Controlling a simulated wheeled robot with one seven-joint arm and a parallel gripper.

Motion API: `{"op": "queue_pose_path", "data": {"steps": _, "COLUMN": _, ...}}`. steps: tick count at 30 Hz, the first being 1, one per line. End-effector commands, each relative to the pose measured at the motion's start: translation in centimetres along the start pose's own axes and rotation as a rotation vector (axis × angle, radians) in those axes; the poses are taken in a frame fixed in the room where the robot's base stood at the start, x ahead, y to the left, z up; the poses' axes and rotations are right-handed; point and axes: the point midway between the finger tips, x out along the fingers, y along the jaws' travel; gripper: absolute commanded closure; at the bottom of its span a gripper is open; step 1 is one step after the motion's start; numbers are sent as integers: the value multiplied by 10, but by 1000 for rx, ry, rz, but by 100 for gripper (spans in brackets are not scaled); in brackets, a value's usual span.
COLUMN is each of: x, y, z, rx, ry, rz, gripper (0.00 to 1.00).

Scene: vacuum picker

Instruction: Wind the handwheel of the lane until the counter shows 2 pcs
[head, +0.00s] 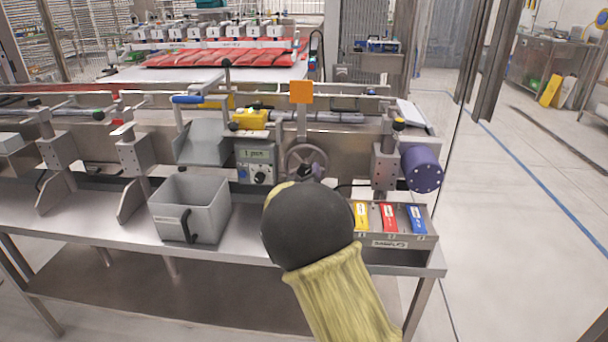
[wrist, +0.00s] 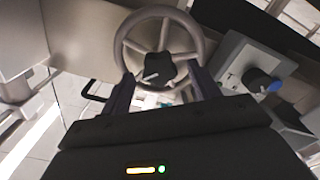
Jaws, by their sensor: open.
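The grey spoked handwheel (head: 318,157) stands upright on the front of the lane, right of the counter box. In the head view my black wrist hides its lower part. The wrist view shows its rim (wrist: 160,14) and a dark hub with a small lever. My gripper (wrist: 163,82) is open, its two dark fingers pointing at the wheel, one on either side of the dark hub in that view. I cannot tell whether they touch it. The counter (head: 256,155) has a small lit display, too small to read surely. Its box (wrist: 240,62) with a blue knob also shows in the wrist view.
A grey bin (head: 207,190) stands on the bench left of my arm. A tray (head: 390,244) with yellow, red and blue tags lies right of it. A purple motor (head: 421,168) sticks out at the lane's right end. An orange plate (head: 301,91) stands above the wheel.

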Motion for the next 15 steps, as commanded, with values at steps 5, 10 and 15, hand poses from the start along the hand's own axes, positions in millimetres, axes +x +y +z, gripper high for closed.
{"op": "queue_pose_path", "data": {"steps": 5, "x": 18, "y": 0, "z": 1, "rx": 0, "ry": 0, "rz": 0, "gripper": 39}}
{"op": "queue_pose_path", "data": {"steps": 10, "x": 21, "y": 0, "z": 0, "rx": 0, "ry": 0, "rz": -1, "gripper": 39}}
{"op": "queue_pose_path", "data": {"steps": 15, "x": 21, "y": 0, "z": 0, "rx": 0, "ry": 0, "rz": -1, "gripper": 39}}
